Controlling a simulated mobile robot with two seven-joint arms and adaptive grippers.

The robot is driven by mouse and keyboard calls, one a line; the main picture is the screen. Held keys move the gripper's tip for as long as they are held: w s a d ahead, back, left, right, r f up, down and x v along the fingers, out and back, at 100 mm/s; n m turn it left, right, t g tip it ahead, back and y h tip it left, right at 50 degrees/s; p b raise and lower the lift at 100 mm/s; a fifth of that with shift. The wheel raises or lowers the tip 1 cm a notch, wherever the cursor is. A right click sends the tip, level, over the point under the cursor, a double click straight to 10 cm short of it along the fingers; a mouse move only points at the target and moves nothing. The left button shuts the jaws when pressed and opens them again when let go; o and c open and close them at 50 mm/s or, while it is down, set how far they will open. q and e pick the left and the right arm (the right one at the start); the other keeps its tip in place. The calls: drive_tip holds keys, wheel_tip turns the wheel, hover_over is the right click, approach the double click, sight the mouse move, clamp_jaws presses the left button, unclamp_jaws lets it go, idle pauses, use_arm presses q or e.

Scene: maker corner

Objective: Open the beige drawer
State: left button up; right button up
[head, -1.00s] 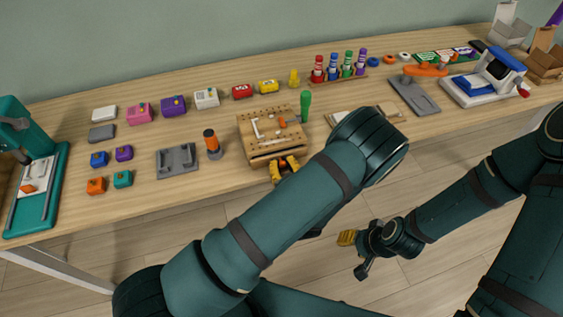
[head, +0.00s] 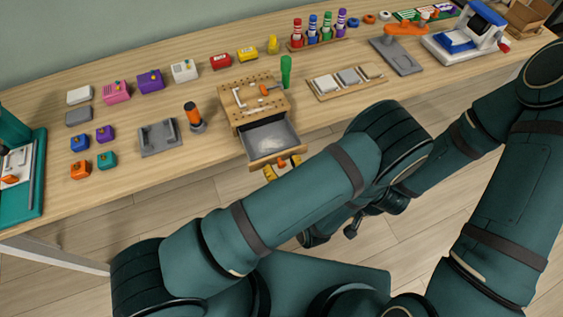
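The beige drawer (head: 277,161) is pulled out from the front of the beige pegboard box (head: 238,110) on the table. Its grey inside (head: 270,137) shows, with a pale, unclear shape in it. My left gripper (head: 283,168), with yellow fingers, is at the drawer's front edge, low and in front of it. My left forearm hides part of the gripper, so whether its fingers are closed on a handle is not clear.
A wooden tray (head: 312,95) with grey and white pieces lies right of the box. A grey holder (head: 159,138) and an orange-topped tool (head: 193,117) stand to the left. Several small coloured blocks lie further left. Open floor lies in front of the table.

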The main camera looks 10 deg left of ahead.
use_arm(q)
drive_tip(key=shift+r, duration=0.1)
wheel_tip(320, 180, up, 10)
drive_tip(key=shift+f, duration=0.1)
idle(0.6)
drive_tip(key=shift+s, duration=0.1)
idle(0.5)
